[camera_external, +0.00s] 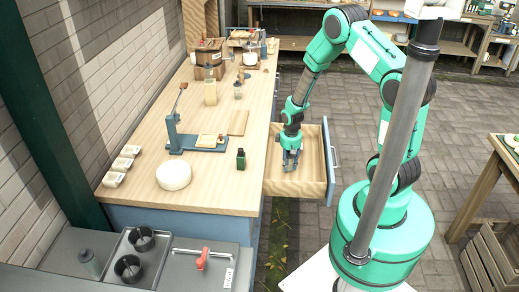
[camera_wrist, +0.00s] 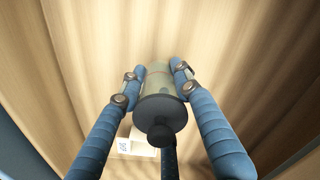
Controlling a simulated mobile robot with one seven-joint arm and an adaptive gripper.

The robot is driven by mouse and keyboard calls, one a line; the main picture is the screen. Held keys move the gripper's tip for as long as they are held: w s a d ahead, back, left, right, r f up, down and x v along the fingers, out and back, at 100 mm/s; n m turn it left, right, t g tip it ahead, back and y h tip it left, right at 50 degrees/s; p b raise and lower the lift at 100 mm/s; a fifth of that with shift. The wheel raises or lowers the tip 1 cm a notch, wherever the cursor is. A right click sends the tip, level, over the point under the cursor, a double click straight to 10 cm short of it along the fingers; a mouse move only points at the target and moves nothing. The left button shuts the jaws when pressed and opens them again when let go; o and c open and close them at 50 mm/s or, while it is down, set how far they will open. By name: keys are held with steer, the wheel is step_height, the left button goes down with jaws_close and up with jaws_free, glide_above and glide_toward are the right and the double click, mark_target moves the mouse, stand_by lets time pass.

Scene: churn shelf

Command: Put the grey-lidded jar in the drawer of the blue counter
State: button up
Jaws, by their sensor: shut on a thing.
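The grey-lidded jar (camera_wrist: 158,84) is in the wrist view, with a pale greenish body and a dark grey lid (camera_wrist: 172,108) with a round knob. My gripper (camera_wrist: 157,72) is shut on it, with one blue finger on each side of the body. In the external view my gripper (camera_external: 291,164) points down inside the open wooden drawer (camera_external: 296,189) of the blue counter (camera_external: 183,218). The jar is hard to make out there behind the fingers. I cannot tell whether the jar's base touches the drawer floor.
A small white labelled block (camera_wrist: 136,146) lies in the drawer close to the jar. The drawer walls stand close around my gripper.

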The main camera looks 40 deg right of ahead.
steer(key=shift+f, duration=0.55)
steer(key=o, duration=1.2)
steer(key=shift+f, duration=0.15)
steer(key=shift+o, duration=0.2)
steer(key=shift+r, duration=0.2)
step_height(320, 180, up, 12)
steer(key=p, duration=0.3)
